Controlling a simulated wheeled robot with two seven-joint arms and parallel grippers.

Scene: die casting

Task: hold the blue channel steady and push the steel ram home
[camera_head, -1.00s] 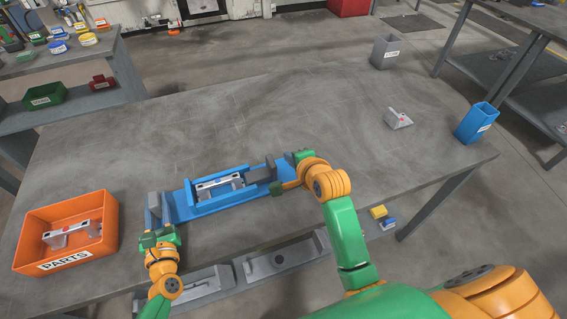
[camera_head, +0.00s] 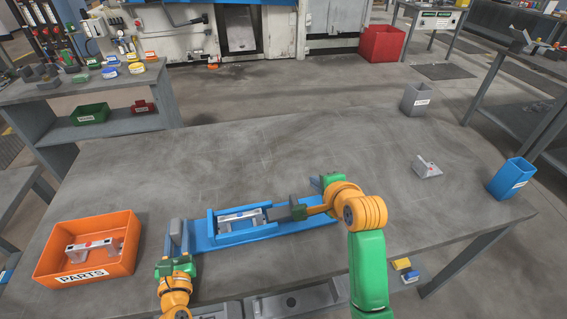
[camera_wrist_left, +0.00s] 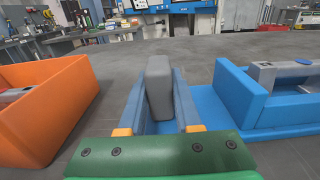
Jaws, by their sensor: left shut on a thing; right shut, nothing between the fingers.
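The blue channel (camera_head: 265,235) lies along the front of the table, and its near wall shows in the left wrist view (camera_wrist_left: 285,108). A steel bracket-shaped part (camera_head: 243,217) sits between its walls. The grey steel ram (camera_head: 277,214) is at the bracket's right. My right gripper (camera_head: 299,211) is shut and empty right beside the ram; whether they touch I cannot tell.
An orange PARTS bin (camera_head: 125,258) with a similar bracket is left of the channel. A grey bin (camera_head: 415,99), a small grey bracket (camera_head: 427,168) and a blue bin (camera_head: 512,178) are at the right. The table behind the channel is clear.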

